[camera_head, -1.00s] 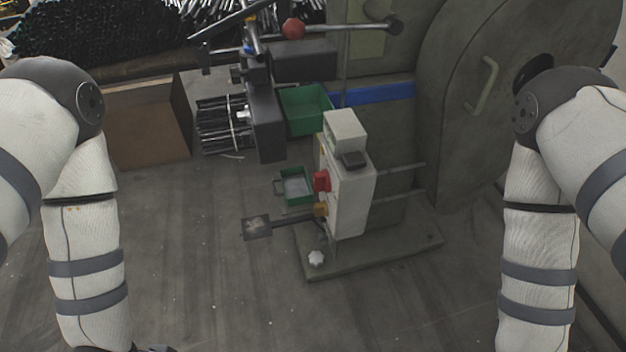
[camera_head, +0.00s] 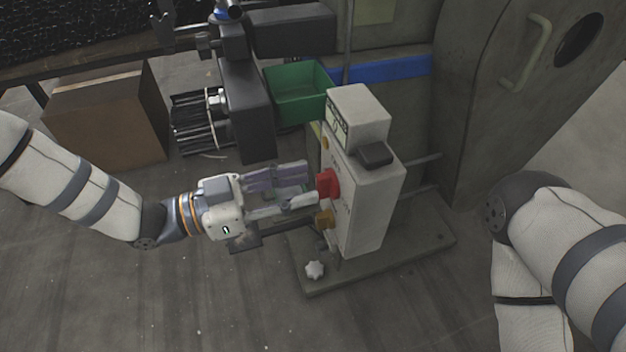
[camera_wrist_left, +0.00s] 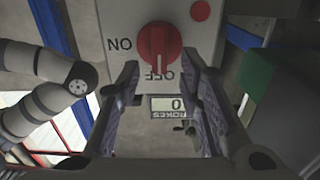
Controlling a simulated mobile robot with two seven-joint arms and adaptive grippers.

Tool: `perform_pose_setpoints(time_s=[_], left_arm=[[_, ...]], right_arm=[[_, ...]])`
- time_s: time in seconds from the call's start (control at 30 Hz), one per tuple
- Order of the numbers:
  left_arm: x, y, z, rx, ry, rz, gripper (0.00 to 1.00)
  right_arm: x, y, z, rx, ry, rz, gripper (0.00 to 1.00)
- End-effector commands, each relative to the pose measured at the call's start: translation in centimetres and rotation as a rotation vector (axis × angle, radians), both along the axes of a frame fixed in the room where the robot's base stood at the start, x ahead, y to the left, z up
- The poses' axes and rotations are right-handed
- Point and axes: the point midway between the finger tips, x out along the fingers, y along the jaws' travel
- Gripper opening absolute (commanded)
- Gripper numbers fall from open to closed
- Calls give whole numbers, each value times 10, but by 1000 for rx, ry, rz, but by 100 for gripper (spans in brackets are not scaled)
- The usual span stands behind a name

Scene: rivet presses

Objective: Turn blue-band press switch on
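The blue-band press (camera_head: 470,90) is a large grey-green machine with a blue band (camera_head: 388,68). A white control box (camera_head: 365,205) stands in front of it with a red rotary switch (camera_head: 327,184) on its left face. In the left wrist view the red switch (camera_wrist_left: 158,45) has its ridge toward the "OFF" label; the "ON" label is at the left. The lettering appears upside down. My left gripper (camera_head: 314,187) is open and empty, its fingers just in front of the switch. The fingertips (camera_wrist_left: 161,64) show either side of the switch's lower part; contact is unclear. My right gripper is out of view.
A green bin (camera_head: 298,92) and dark machinery (camera_head: 245,95) stand behind my left gripper. Floor at the front is clear.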

Motion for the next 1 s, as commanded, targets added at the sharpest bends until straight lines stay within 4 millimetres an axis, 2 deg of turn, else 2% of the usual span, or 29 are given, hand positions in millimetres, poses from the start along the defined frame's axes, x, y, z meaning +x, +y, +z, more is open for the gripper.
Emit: perform_pose_setpoints(time_s=[0.1, 0.2, 0.47, 0.6, 0.63, 1.0], left_arm=[[6, -19, 0, 1, 0, -2, 33], [8, -26, -1, 2, 2, -1, 33], [9, -29, -1, 1, 3, 0, 33], [9, -28, -1, 1, 3, 0, 4], [9, -28, -1, 1, 3, 0, 0], [8, -28, -1, 11, -24, 0, 0]], right_arm=[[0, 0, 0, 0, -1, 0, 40], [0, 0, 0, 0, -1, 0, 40], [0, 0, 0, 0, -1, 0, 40], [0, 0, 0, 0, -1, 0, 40], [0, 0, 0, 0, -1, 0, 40], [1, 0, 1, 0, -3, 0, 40]])
